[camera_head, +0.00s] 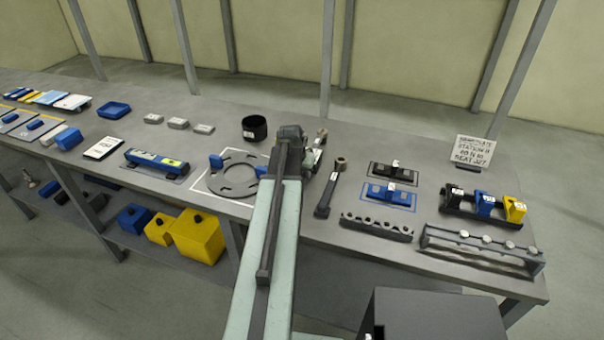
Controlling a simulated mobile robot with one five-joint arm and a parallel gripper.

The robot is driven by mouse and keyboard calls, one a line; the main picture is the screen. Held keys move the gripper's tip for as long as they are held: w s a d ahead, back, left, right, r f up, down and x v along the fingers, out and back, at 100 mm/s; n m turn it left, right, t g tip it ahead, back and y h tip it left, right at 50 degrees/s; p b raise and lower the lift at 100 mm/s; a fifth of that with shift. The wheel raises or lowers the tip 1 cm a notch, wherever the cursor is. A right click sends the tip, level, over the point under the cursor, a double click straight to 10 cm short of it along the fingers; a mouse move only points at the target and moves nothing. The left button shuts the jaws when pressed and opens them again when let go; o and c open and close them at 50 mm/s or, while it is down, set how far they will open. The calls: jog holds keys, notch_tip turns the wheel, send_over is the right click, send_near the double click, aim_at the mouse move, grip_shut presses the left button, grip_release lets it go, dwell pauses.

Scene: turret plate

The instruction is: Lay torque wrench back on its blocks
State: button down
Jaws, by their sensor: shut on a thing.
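My gripper (311,158) is at the far end of my arm, right of the ring-shaped turret plate, and partly hidden by the arm. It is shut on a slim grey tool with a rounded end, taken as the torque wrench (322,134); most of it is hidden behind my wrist. Its height above the bench cannot be told. A second wrench-like tool (332,184), with a ring head and dark handle, lies to the right, apart from my gripper. Which blocks belong to the torque wrench cannot be told.
The turret plate (215,182) lies left of my arm inside a white outline. A black cup (255,128) stands behind it. Small grey blocks (178,124) sit back left. Blue-framed fixture (391,194), holed bar (376,227) and rack (480,249) fill the right.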

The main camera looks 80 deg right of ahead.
jog(key=shift+f, duration=0.1)
dwell(0.3)
jog(key=c, duration=1)
grip_release()
jog(key=shift+o, duration=0.2)
notch_tip(320, 180, up, 7)
jog(key=p, duration=0.7)
